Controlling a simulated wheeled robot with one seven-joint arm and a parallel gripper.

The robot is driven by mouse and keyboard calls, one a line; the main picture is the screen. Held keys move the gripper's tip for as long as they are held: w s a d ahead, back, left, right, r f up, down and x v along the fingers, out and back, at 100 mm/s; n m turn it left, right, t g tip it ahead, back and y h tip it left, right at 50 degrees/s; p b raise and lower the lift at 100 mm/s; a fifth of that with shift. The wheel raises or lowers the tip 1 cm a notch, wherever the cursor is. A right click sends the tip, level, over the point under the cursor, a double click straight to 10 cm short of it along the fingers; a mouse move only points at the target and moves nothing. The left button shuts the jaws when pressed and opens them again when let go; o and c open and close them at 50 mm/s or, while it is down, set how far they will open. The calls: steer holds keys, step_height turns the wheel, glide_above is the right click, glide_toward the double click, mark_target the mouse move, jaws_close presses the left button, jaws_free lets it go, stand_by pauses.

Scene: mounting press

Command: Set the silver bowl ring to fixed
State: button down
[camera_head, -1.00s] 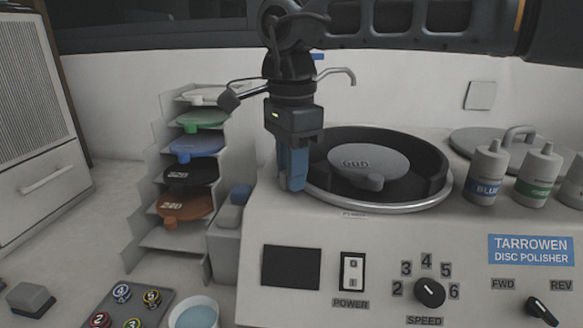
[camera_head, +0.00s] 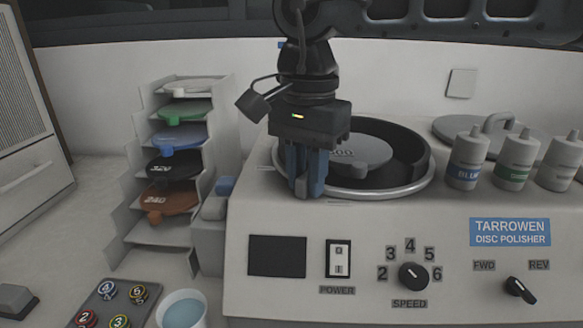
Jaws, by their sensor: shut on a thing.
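The silver bowl ring (camera_head: 388,194) is the bright metal rim around the dark round bowl of the disc polisher. My gripper (camera_head: 308,192) points down at the ring's front left edge. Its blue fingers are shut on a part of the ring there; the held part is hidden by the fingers. A small faint label (camera_head: 265,168) lies on the housing left of the fingers, and another (camera_head: 340,202) lies just right of them. Their words are too small to read.
A grey disc (camera_head: 358,152) lies in the bowl. Several bottles (camera_head: 466,160) and a lid (camera_head: 470,133) stand right of it. A stepped rack (camera_head: 139,205) of discs stands at left. The power switch (camera_head: 338,258) and speed knob (camera_head: 413,277) are on the front panel.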

steer(key=shift+d, duration=0.1)
steer(key=c, duration=1)
jaws_free()
steer(key=shift+c, duration=0.2)
steer(key=shift+r, duration=0.1)
step_height(320, 180, up, 8)
steer(key=shift+f, duration=0.2)
